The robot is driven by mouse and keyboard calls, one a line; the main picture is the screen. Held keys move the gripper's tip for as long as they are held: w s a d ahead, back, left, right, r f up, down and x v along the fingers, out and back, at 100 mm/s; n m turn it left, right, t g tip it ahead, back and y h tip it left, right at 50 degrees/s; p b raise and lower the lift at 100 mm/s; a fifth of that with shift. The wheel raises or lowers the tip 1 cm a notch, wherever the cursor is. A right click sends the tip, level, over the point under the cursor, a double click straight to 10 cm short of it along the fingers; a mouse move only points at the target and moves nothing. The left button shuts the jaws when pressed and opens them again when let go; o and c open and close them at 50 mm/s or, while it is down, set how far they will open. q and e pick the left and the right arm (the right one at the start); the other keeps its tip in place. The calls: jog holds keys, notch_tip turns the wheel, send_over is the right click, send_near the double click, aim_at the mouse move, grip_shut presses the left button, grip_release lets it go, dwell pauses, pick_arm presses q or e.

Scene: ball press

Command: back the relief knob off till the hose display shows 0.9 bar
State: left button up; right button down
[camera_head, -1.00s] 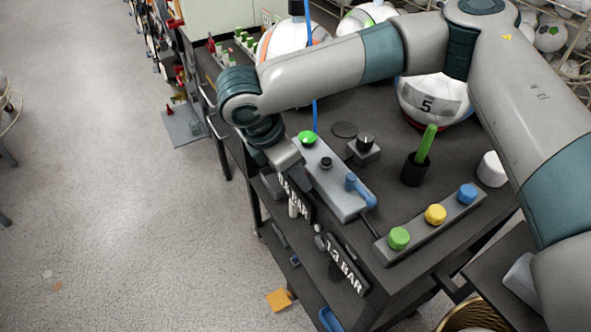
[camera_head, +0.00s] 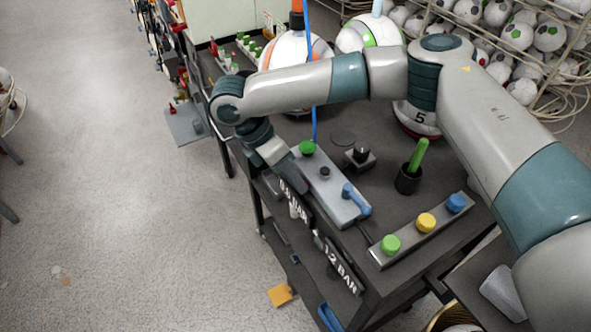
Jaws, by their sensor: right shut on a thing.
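My right gripper (camera_head: 287,179) reaches down to the table's front edge, beside the grey panel, above the left display. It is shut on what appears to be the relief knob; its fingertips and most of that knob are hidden. The left display (camera_head: 293,201) on the table front is partly covered, and its number is hard to read. The right display (camera_head: 342,271) reads 1.2 BAR. I cannot tell from labels which one is the hose display. A blue hose (camera_head: 314,122) runs down behind my arm to the tabletop. My left gripper is out of view.
The grey panel (camera_head: 330,190) carries a green button (camera_head: 307,147) and a blue lever (camera_head: 356,198). A strip at the right holds green (camera_head: 390,245), yellow (camera_head: 425,222) and blue (camera_head: 456,202) knobs. A black cup (camera_head: 408,181) holds a green stick. Balls stand behind my arm.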

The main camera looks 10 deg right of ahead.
jog(key=shift+w+a+g+h+p, duration=0.1)
jog(key=shift+w+g+h+p, duration=0.15)
jog(key=shift+g+h+p, duration=0.55)
jog(key=shift+y, duration=0.4)
jog(key=c, duration=1.6)
grip_release()
jog(key=shift+c, duration=0.2)
jog(key=shift+r, duration=0.1)
